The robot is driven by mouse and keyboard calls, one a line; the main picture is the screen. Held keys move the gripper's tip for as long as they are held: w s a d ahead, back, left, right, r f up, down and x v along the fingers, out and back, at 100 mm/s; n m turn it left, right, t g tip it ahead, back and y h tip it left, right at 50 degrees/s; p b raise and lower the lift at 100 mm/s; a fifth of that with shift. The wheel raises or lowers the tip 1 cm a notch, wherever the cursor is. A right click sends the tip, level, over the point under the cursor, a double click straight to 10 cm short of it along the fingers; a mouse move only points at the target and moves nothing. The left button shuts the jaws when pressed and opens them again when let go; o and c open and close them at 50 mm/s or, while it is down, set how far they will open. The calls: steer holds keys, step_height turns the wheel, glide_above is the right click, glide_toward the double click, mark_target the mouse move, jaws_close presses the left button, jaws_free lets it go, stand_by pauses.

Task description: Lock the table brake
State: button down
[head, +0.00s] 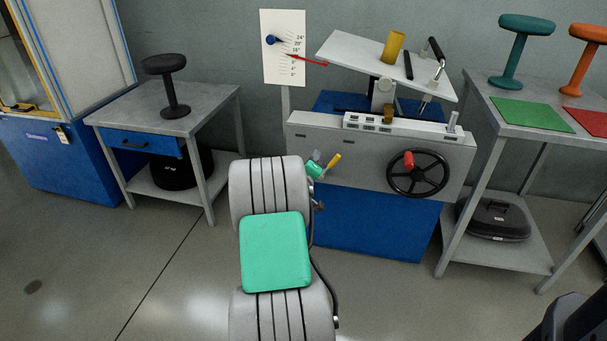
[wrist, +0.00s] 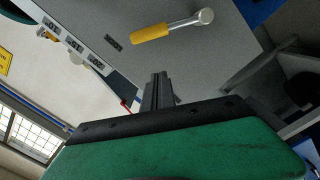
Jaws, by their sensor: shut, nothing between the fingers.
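A lever with a yellow grip (head: 333,162), likely the table brake, sits on the grey front panel of the machine (head: 345,160), left of the handwheel. In the wrist view the lever (wrist: 165,32) shows its yellow grip and a silver round hub at the right end. The white table top (head: 350,52) above the machine is tilted, lower on the right. My gripper (head: 317,156) is beside the lever, at its left in the head view. In the wrist view my gripper (wrist: 159,80) has its fingers together and empty, apart from the grip. My arm hides part of the panel.
A black handwheel (head: 418,174) with a red knob is on the panel's right. A yellow cylinder (head: 393,47) stands on the tilted top. A scale board (head: 284,47) stands behind. Side tables with stools (head: 165,85) flank the machine. Floor at the left is clear.

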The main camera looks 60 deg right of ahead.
steer(key=v, duration=0.9)
steer(key=shift+a+p, duration=0.25)
steer(key=shift+p, duration=0.05)
steer(key=shift+s+f, duration=0.1)
steer(key=shift+s, duration=0.05)
